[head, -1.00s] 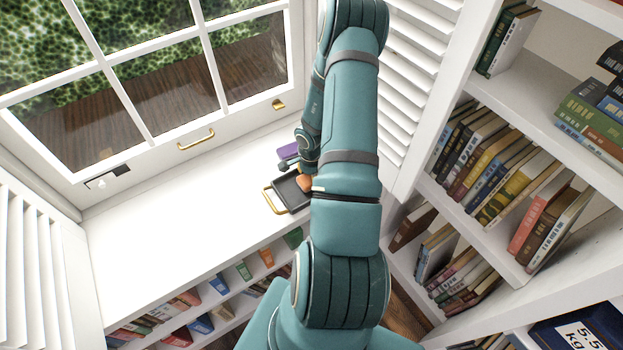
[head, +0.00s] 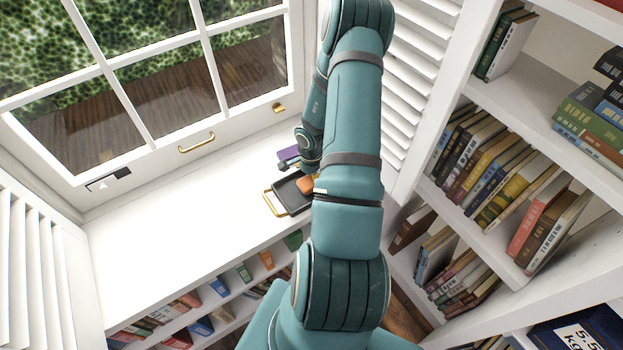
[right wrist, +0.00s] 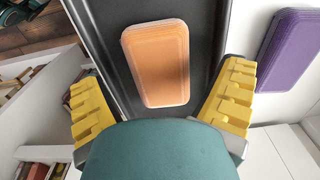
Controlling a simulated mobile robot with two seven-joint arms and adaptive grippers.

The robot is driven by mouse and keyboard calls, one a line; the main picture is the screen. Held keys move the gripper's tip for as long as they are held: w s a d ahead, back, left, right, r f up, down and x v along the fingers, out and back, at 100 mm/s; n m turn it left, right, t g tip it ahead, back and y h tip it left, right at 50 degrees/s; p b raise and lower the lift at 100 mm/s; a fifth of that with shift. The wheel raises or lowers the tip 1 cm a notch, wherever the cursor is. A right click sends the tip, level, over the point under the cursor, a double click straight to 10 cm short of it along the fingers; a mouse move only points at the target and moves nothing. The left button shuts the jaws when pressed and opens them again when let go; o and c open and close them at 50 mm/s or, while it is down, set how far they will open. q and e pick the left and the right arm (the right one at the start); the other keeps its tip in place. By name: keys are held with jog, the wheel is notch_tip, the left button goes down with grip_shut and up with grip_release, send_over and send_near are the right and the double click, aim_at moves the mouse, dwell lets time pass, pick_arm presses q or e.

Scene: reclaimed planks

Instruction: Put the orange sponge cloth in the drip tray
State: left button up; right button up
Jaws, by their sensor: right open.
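The orange sponge cloth (right wrist: 158,62) lies flat on the floor of the black drip tray (right wrist: 98,30) in the right wrist view. In the head view the cloth (head: 306,185) shows at the right side of the tray (head: 290,193), which has a brass-coloured handle. My right gripper (right wrist: 160,80) is open. Its two yellow fingers are spread on either side of the cloth and apart from it. In the head view the fingers are largely hidden by my arm. My left gripper is in neither view.
A purple sponge cloth (right wrist: 291,50) lies on the white sill beside the tray, and shows in the head view (head: 288,154). The sill (head: 170,225) left of the tray is clear. A window stands behind, and bookshelves (head: 500,190) and a louvred shutter flank the right.

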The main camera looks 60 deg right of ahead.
aim_at(311, 180)
pick_arm(q)
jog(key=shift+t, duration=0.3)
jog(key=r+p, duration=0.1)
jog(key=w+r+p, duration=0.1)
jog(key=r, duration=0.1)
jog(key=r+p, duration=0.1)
jog(key=p, duration=0.1)
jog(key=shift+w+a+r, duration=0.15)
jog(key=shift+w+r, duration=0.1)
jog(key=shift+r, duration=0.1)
pick_arm(e)
notch_tip(311, 180, up, 11)
jog(key=shift+f, duration=0.15)
jog(key=w+a+f+n+t, duration=0.1)
jog(key=w+a+n, duration=0.3)
jog(key=a, duration=0.3)
jog(key=w+a+f+n, duration=0.2)
jog(key=w+a+n, duration=0.2)
jog(key=a, duration=0.3)
jog(key=w+a+f+n+t, duration=0.1)
jog(key=w+a+n, duration=0.3)
jog(key=a, duration=0.3)
jog(key=s+a+n+y, duration=0.1)
jog(key=a+n, duration=0.4)
jog(key=a, duration=0.6)
jog(key=s+a+r+n+y, duration=0.1)
jog(key=a+n, duration=0.4)
jog(key=a, duration=0.6)
jog(key=shift+s+y, duration=0.55)
jog(key=shift+y, duration=0.35)
